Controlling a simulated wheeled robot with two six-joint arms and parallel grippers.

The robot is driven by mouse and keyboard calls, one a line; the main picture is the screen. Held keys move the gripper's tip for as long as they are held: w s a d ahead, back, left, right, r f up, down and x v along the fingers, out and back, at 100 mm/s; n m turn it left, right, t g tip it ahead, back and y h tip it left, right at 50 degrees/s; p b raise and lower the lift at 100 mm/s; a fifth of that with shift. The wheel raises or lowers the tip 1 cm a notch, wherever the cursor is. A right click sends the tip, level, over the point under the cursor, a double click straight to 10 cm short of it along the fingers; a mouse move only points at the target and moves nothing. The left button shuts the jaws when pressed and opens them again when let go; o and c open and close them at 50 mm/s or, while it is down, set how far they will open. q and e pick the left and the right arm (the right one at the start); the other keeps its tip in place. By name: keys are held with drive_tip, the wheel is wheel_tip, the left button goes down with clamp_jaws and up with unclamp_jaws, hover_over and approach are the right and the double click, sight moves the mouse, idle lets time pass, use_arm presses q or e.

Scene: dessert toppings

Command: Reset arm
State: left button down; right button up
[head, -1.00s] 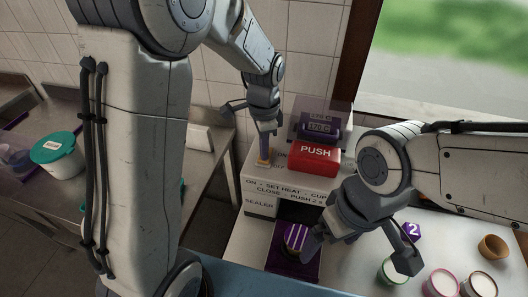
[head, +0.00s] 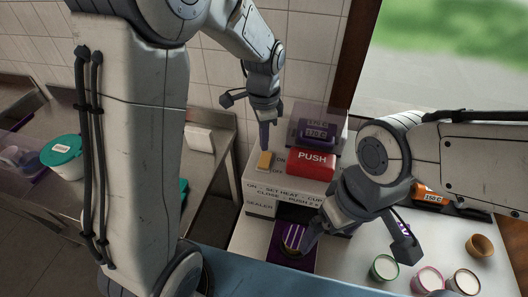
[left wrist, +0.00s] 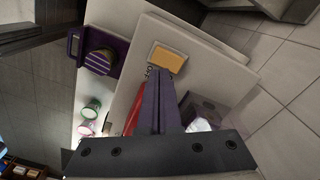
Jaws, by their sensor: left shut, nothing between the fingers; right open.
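My left gripper (head: 265,148) is shut and empty, pointing down over the sealer (head: 262,206), close to its yellow ON/OFF switch (head: 265,160). In the left wrist view the shut fingers (left wrist: 160,92) point toward the switch (left wrist: 167,58), with a small gap visible between them. My right gripper (head: 356,245) is open, with its fingers spread in front of the sealer's right side and over the counter. One of its fingers is close to the purple striped cup (head: 293,236) in the purple tray (head: 281,256).
Cups (head: 383,268) and a brown bowl (head: 480,245) stand on the right counter. An orange-labelled box (head: 430,194) is behind my right arm. A teal-lidded tub (head: 62,150) is at left.

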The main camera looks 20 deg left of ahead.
use_arm(q)
drive_tip(key=shift+r, duration=0.25)
drive_tip(key=shift+s+d, duration=0.1)
drive_tip(key=s+d+f+n+b, duration=0.2)
drive_tip(key=s+b, duration=0.4)
drive_tip(key=s, duration=0.5)
drive_tip(key=s+d+f+n+h+b, duration=0.1)
drive_tip(key=s+d+f+b, duration=0.4)
drive_tip(key=s, duration=0.6)
drive_tip(key=shift+s+d+f+n+b, duration=0.2)
drive_tip(key=shift+d+n+b, duration=0.25)
drive_tip(key=shift+n, duration=0.35)
